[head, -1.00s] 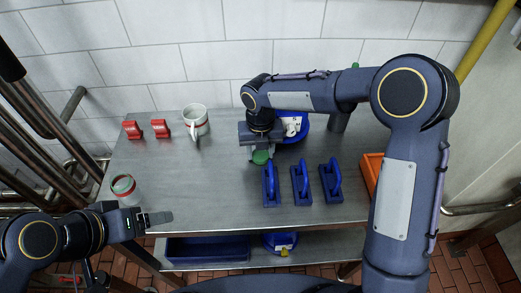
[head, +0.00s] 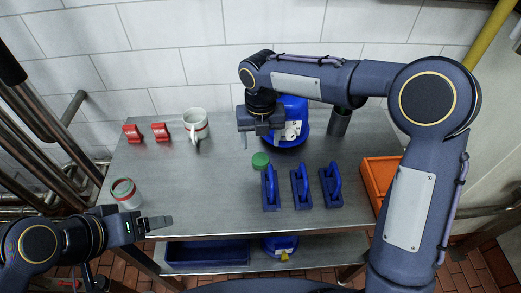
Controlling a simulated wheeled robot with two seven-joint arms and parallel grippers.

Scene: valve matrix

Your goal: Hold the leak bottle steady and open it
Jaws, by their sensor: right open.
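A small pale jar with a red band (head: 125,193) stands upright at the table's left front; it may be the leak bottle, but I cannot read a label. My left gripper (head: 160,222) is just right of and in front of it, apart from it; its jaw gap does not show clearly. A round green cap-like piece (head: 260,160) lies on the table near the middle. My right gripper (head: 260,140) is open and empty behind that piece, pointing down, in front of a blue container with a white label (head: 294,110).
Blue handled blocks (head: 301,190) stand at the front right of the steel table (head: 215,205). A white mug (head: 195,124) and two red pieces (head: 160,132) are at the back left. The centre left is clear.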

